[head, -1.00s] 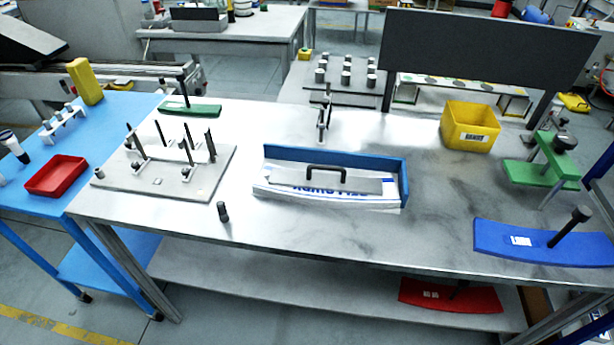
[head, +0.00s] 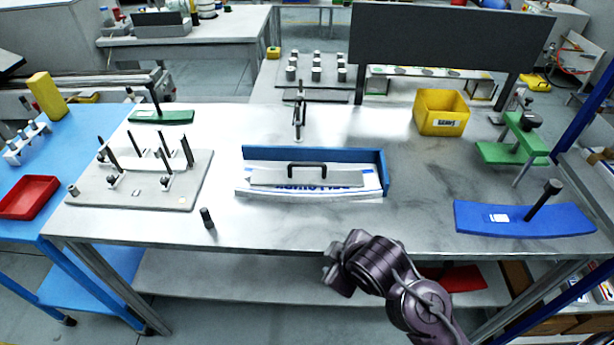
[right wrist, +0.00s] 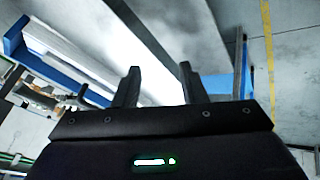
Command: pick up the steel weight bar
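The steel weight bar (head: 345,180) is a flat grey bar with a black arched handle (head: 307,170). It lies on white labels with blue print, in a magazine with a blue back wall (head: 300,156) at the middle of the steel table. My right gripper (head: 332,268) is in front of the table's front edge, to the lower right of the bar and apart from it. In the right wrist view its two fingers (right wrist: 161,88) are spread with nothing between them. I cannot make out the bar in that view. My left gripper is not in view.
A grey fixture plate with posts (head: 190,195) and a small dark cylinder (head: 207,218) are left of the magazine. A blue curved piece with a post (head: 470,218), a green stand (head: 500,152) and a yellow bin (head: 425,125) are to the right. The table in front of the magazine is clear.

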